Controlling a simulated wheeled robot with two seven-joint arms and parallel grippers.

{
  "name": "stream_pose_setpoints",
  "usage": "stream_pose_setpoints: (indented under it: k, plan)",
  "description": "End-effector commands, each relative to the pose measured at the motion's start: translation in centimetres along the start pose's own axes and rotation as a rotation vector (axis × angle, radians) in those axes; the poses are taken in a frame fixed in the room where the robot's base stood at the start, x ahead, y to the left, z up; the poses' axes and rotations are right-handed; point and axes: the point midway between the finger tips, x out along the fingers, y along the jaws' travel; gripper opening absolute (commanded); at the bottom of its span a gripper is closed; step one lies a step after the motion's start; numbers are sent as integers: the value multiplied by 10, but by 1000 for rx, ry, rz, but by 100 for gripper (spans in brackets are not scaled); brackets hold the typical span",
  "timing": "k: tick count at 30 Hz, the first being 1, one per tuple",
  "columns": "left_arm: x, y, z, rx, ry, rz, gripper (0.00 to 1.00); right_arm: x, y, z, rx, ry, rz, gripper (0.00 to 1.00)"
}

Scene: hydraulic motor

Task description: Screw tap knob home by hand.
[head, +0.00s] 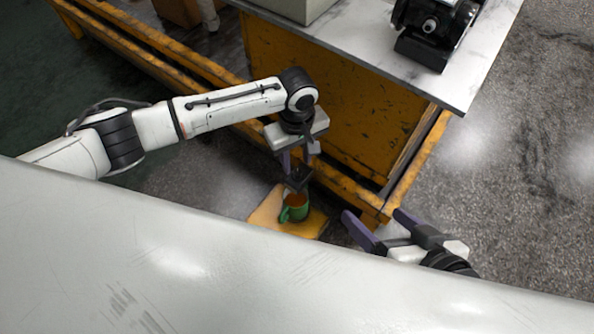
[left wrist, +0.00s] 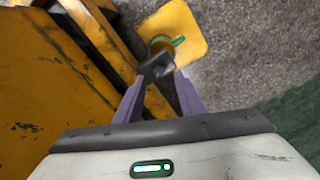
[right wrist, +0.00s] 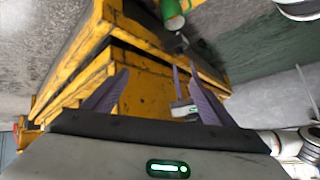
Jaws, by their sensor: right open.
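My left gripper (head: 298,172) points down beside the yellow bench frame, its fingers closed on a small dark piece (head: 298,182). The dark piece also shows at the fingertips in the left wrist view (left wrist: 156,68); I cannot tell for certain that it is the tap knob. Just below and beyond it is a green mug (head: 294,209) with an orange-brown inside. The mug is partly covered by the dark piece in the left wrist view (left wrist: 163,44). My right gripper (head: 372,224) is open and empty, to the right of the mug. No tap is clearly visible.
The mug stands on a yellow-orange board (head: 265,215). A yellow bench (head: 310,95) with a pale top (head: 370,55) rises behind. A black motor (head: 435,25) stands on that top. Speckled grey floor (head: 520,180) is free at the right.

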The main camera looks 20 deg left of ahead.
Motion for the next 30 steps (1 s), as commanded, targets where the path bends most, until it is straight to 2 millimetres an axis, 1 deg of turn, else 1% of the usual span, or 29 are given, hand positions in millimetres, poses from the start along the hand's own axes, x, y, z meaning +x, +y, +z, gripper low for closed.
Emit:
stream_pose_setpoints:
  k: [1, 3, 7, 12, 19, 20, 24, 26, 30]
  plan:
    - [15, 0, 0, 0, 1, -1, 36, 3, -2, 0, 5, 20, -12, 78]
    - [25, 0, 0, 1, 1, 0, 36, 1, -6, -5, 11, 44, -27, 78]
    - [39, 1, 0, 1, 2, 2, 36, -2, -12, -12, 21, 78, -50, 78]
    - [45, 1, 0, 1, 2, 3, 36, -5, -15, -16, 27, 96, -63, 78]
    - [44, 1, 0, 1, 1, 3, 36, -6, -16, -18, 28, 97, -64, 78]
    - [44, 1, 0, 1, 1, 3, 32, -6, -16, -18, 28, 97, -64, 78]
    - [44, 1, 0, 2, 1, 3, 9, -6, -16, -18, 27, 97, -64, 78]
    - [45, 1, 0, 2, 1, 3, 0, -6, -16, -18, 27, 97, -63, 78]
    - [44, 1, 0, 3, 1, 3, 0, -6, -16, -18, 26, 97, -62, 78]
